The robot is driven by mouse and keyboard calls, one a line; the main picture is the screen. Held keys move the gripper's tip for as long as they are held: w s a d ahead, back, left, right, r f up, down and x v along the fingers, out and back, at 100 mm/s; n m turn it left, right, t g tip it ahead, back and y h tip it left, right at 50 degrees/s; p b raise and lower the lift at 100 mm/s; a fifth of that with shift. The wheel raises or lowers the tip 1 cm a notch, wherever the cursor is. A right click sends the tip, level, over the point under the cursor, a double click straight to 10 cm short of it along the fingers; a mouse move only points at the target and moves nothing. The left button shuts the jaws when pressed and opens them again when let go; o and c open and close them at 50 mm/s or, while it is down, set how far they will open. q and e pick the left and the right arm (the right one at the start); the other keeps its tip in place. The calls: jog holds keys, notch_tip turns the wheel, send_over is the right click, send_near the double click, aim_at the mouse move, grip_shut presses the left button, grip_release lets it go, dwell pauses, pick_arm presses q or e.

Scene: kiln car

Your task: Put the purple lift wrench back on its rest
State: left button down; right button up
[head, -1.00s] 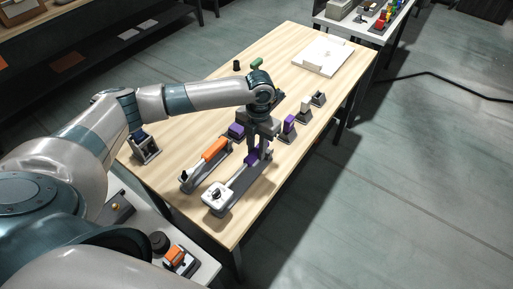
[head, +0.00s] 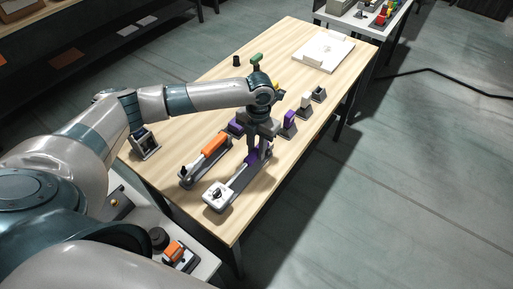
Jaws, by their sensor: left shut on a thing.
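The purple lift wrench has a white head (head: 218,194) at the near end and a purple grip (head: 252,158) at the far end. It lies lengthwise along its long dark grey rest (head: 237,192) on the near part of the table. My left gripper (head: 259,152) points down from above and is shut on the purple grip, whose middle is partly hidden by the fingers. I cannot tell whether the wrench fully touches the rest. My right gripper is not in view.
An orange-handled wrench (head: 214,146) lies on a parallel rest close to the left. Small holders, one with a purple piece (head: 290,117), stand to the right. A white tray (head: 323,50) lies at the table's far end. The table's right near side is clear.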

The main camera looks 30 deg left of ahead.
pick_arm(q)
jog(key=shift+f, duration=0.35)
jog(key=c, duration=1.4)
grip_release()
jog(key=shift+r, duration=0.25)
jog(key=shift+r+p, duration=3.1)
jog(key=shift+r, duration=0.05)
jog(key=shift+r, duration=0.15)
